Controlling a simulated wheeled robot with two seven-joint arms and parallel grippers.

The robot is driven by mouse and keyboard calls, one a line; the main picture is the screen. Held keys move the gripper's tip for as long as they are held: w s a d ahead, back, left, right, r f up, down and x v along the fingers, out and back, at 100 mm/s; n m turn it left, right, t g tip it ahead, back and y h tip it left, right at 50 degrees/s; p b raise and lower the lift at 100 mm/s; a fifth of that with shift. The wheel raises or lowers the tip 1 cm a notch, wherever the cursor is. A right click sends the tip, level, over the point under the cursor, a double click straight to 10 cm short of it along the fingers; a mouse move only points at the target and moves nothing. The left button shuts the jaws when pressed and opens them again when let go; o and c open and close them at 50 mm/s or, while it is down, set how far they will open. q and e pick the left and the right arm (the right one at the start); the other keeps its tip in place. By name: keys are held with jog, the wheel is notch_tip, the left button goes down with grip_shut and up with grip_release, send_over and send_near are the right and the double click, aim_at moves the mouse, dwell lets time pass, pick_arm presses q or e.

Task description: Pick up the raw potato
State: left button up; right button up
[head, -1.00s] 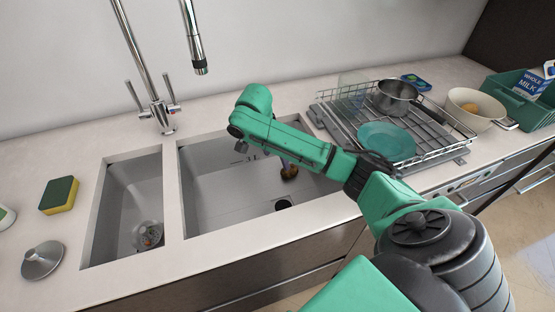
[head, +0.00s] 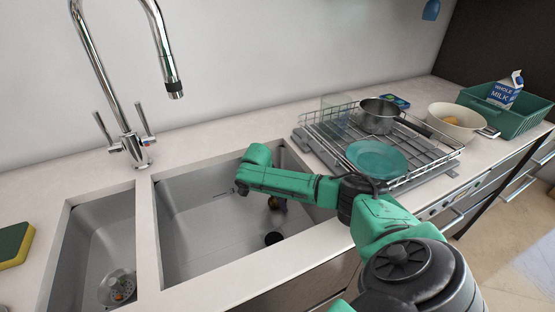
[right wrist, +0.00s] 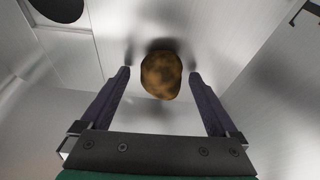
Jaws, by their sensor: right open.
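The raw potato (right wrist: 160,74), brown and mottled, sits on the metal floor of the large sink basin (head: 195,245). In the right wrist view it lies between the two dark fingertips of my right gripper (right wrist: 160,78), which is open. A gap shows on each side, and I cannot tell how far above or below the potato the tips are. In the head view my green right arm reaches over the basin's front edge, and the gripper is mostly hidden beneath it. My left gripper is not in view.
A faucet (head: 130,140) rises behind the sinks, and a sponge (head: 12,244) lies at the left. A dish rack (head: 315,130) holds a teal plate (head: 376,159) and a saucepan (head: 380,115). A cream pan (head: 450,112) and a green basket (head: 520,122) stand at the right.

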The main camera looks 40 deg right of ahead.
jog(key=c, duration=1.5)
